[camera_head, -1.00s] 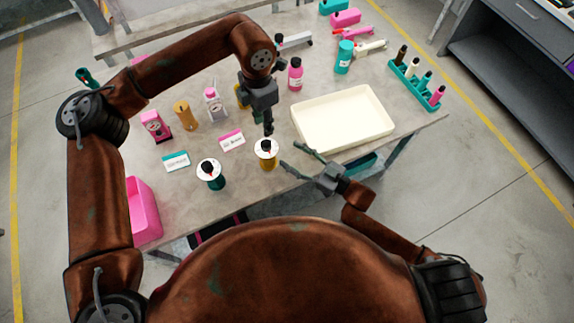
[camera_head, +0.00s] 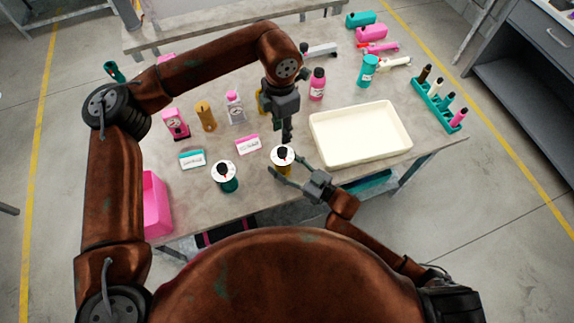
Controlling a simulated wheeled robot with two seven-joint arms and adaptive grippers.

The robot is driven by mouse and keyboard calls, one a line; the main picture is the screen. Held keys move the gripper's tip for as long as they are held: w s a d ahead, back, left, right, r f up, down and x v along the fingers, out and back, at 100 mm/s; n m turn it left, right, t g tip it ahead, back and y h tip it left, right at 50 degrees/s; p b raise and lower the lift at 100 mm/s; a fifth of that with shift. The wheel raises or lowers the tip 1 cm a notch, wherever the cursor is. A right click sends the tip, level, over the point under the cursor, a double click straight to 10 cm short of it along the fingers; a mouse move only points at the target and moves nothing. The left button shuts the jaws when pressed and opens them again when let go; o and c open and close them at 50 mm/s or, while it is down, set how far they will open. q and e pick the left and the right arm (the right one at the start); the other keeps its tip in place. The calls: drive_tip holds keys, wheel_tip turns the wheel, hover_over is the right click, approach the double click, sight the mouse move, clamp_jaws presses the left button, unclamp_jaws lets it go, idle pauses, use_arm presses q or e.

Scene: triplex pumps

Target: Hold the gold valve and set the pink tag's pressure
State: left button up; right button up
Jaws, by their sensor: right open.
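The gold valve (camera_head: 287,171) stands near the table's front edge with a white dial and a dark knob on top. My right gripper (camera_head: 285,162) is open, with its fingers reaching to either side of the gold valve; contact is unclear. My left gripper (camera_head: 286,138) points down just above and behind the dial, its fingers close together; I cannot tell whether they touch the knob. The pink tag (camera_head: 248,145) lies flat, left of the gold valve. The teal tag (camera_head: 192,158) lies further left. A teal valve (camera_head: 226,185) with a similar dial stands left of the gold one.
A cream tray (camera_head: 360,133) lies to the right of the grippers. Pink, gold and white devices (camera_head: 206,116) stand behind the tags. A pink bin (camera_head: 157,204) is at the front left. A teal rack (camera_head: 438,103) with several bottles is at the right.

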sight(283, 150)
clamp_jaws()
use_arm(q)
drive_tip(key=o, duration=0.4)
drive_tip(key=shift+r+m, duration=0.1)
drive_tip(key=shift+m, duration=0.4)
wheel_tip(283, 150, down, 10)
drive_tip(key=m, duration=0.8)
drive_tip(key=shift+f+m, duration=0.25)
drive_tip(key=shift+m, duration=0.15)
drive_tip(key=shift+c, duration=0.6)
drive_tip(key=c, duration=1.1)
